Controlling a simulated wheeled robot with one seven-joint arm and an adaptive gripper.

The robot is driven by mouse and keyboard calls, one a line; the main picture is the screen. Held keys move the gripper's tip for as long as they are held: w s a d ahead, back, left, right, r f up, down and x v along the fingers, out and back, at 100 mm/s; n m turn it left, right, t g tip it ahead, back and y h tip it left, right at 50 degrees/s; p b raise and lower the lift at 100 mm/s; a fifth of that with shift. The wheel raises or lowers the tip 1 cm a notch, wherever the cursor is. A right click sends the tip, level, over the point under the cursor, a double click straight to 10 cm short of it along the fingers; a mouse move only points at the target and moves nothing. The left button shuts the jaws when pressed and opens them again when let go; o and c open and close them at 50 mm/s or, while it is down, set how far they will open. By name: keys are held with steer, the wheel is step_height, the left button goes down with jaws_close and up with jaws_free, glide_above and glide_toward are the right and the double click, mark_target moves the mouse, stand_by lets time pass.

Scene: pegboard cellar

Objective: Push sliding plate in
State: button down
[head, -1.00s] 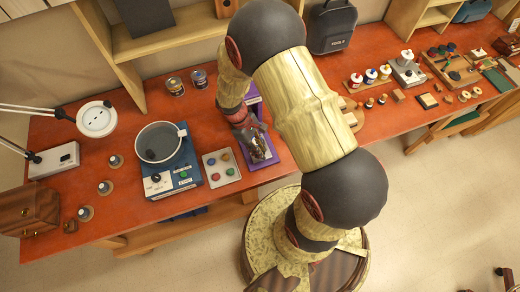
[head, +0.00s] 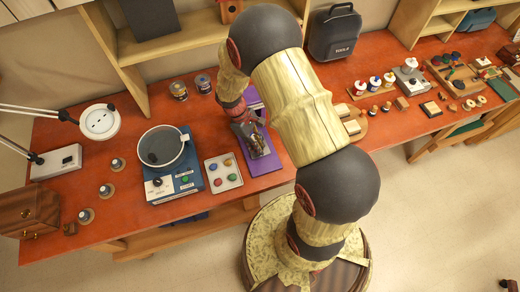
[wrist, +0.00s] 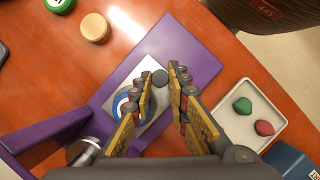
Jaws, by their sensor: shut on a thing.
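A purple fixture (wrist: 192,48) lies on the red table. It carries a pale metal plate (wrist: 150,60) with a blue ring mark and a dark round knob (wrist: 159,77). In the wrist view my gripper (wrist: 161,74) has its two yellow-padded fingers on either side of the knob, shut on it. The fingers cover part of the plate, and its far extent is hidden. In the head view the purple fixture (head: 262,166) stands right of the button tray, and my gripper (head: 252,138) is over it, partly hidden by my arm.
A tray (head: 236,181) with coloured pieces lies left of the fixture, and a blue hotplate with a pot (head: 161,148) stands beyond it. Wooden blocks and bottles (head: 374,82) lie to the right. The table's front edge is close.

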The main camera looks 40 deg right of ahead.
steer(key=c, duration=1.7)
jaws_free()
steer(key=shift+c, duration=0.2)
steer(key=v, duration=1.2)
steer(key=shift+o, duration=0.3)
